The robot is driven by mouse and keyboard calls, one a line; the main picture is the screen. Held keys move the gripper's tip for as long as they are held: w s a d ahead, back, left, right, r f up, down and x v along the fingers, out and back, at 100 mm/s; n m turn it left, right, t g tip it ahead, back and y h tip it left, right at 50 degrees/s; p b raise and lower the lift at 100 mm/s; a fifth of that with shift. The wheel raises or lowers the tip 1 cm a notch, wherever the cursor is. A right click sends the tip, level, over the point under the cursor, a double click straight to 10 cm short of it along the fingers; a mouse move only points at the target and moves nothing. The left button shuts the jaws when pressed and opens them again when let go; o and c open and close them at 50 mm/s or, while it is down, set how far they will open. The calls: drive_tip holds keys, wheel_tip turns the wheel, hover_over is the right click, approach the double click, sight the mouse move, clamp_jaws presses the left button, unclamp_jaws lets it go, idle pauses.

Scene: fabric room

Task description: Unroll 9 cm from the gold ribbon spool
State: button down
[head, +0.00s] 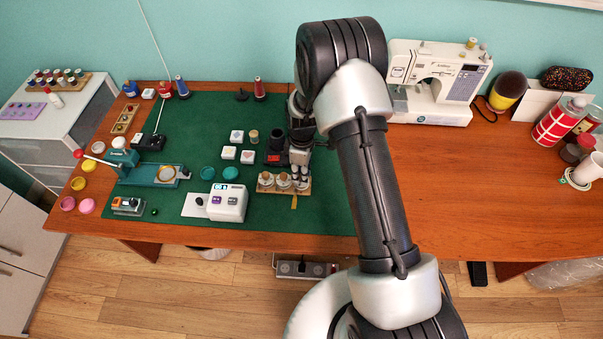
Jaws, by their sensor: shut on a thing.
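A wooden ribbon stand (262,187) with several pale spools in a row sits near the front of the green mat. A short gold ribbon end (294,202) hangs down at the stand's right end, below the rightmost spool (301,182). My gripper (300,174) points down at this right end and is shut, apparently on the gold ribbon. The jaws and part of the arm cover the spot, so the grip itself is small and partly hidden. How much ribbon is off the spool cannot be told exactly.
A white device with purple buttons (228,202) stands left of the stand. White blocks (229,153), a dark cup (277,140) and a teal press (140,176) are also on the green mat (310,218). A sewing machine (436,80) stands at the back right.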

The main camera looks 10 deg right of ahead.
drive_tip(key=n, duration=0.5)
drive_tip(key=shift+n, duration=0.3)
drive_tip(key=n, duration=0.5)
drive_tip(key=n+p, duration=0.1)
drive_tip(key=n, duration=0.4)
drive_tip(key=shift+s+n+h, duration=0.1)
drive_tip(key=shift+n+h, duration=0.2)
drive_tip(key=shift+n, duration=0.1)
drive_tip(key=n+p, duration=0.1)
drive_tip(key=n, duration=0.3)
drive_tip(key=shift+n, duration=0.4)
drive_tip(key=shift+p, duration=0.3)
drive_tip(key=c, duration=1.4)
unclamp_jaws()
drive_tip(key=shift+c, duration=0.2)
drive_tip(key=shift+r, duration=0.1)
